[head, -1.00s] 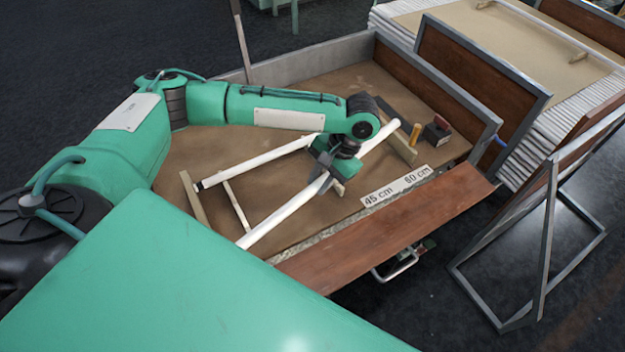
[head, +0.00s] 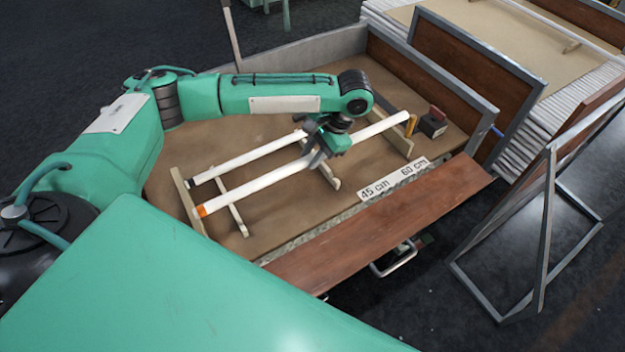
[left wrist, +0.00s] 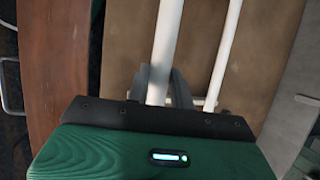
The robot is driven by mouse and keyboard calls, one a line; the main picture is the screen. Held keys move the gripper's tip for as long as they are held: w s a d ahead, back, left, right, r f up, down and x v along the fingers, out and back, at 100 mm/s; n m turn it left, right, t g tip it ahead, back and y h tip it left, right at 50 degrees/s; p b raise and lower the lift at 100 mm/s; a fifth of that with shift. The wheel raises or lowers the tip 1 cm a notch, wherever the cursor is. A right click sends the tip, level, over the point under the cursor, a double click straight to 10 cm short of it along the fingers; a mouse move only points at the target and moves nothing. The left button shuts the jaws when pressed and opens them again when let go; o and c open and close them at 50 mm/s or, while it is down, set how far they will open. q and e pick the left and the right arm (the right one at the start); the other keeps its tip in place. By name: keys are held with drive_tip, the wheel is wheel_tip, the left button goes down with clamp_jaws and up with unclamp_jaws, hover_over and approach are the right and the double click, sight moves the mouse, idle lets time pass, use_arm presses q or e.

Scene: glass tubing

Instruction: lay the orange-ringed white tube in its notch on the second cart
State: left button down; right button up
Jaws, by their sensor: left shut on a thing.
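The orange-ringed white tube (head: 268,180) runs slantwise over the cart bed (head: 290,212), its orange ring (head: 202,210) at the left end. My left gripper (head: 317,157) is shut on it right of its middle. In the left wrist view the tube (left wrist: 167,45) runs up from between the fingers (left wrist: 160,88). The tube's left end is by the left wooden support (head: 187,203) and its right end by the right support (head: 401,145). I cannot tell whether it touches the notches. My right gripper is not in view.
A second white tube with a dark end (head: 245,160) lies behind, roughly parallel. A label strip (head: 394,180) reads 45 cm and 60 cm. A dark box with red (head: 434,122) and an orange cylinder (head: 411,124) stand at the right. A brown board (head: 385,225) edges the front.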

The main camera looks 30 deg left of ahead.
use_arm(q)
wheel_tip(320, 180, down, 10)
drive_tip(key=shift+r, duration=0.1)
drive_tip(key=shift+f+p, duration=0.3)
drive_tip(key=shift+f, duration=0.3)
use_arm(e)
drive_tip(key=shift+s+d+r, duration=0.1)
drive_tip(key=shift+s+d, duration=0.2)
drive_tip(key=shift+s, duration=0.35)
